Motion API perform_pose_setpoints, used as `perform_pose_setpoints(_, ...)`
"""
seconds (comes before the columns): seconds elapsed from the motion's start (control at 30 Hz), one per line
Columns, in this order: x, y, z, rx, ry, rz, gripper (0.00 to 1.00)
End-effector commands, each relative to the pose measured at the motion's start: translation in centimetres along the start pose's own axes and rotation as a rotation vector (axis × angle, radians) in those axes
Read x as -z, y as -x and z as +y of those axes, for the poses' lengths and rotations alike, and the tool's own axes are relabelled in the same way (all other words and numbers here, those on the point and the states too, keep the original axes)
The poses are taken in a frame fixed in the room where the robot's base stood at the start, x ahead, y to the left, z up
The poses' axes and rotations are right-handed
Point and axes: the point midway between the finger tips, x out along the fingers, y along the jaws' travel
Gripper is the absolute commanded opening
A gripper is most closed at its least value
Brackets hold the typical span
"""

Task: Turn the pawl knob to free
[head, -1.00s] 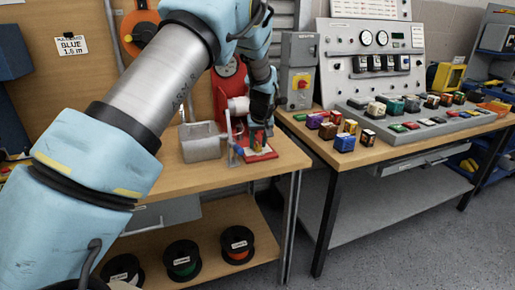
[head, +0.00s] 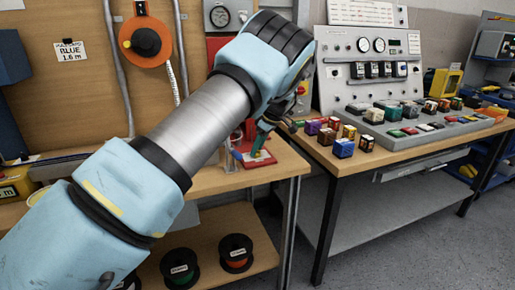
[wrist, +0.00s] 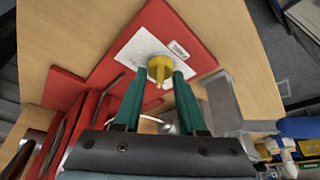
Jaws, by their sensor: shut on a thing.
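The pawl knob (wrist: 157,64) is a small yellow knob with a pointed tab, on a white label plate (wrist: 133,47) on a red base (wrist: 195,30) in the wrist view. My gripper (wrist: 159,75) has green fingers, one on each side of the knob, and is shut on it. The tab points down in the picture, toward my palm. In the head view the red base (head: 262,161) sits near the right end of the wooden bench, and the green fingers of my gripper (head: 258,145) reach down to it. The knob is hidden there.
A grey metal box (wrist: 225,105) stands close beside my right finger in the wrist view. Red frame parts (wrist: 70,130) stand at the left. A second bench (head: 345,176) with small coloured blocks and a control panel (head: 365,60) is to the right, across a gap.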

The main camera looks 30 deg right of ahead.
Motion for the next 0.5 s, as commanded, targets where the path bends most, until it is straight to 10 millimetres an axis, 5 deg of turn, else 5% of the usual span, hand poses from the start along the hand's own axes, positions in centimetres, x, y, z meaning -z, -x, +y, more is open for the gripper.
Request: perform_pose_setpoints(0.5,-0.08,-0.04,0.1,0.043,0.106,-0.002,0.0)
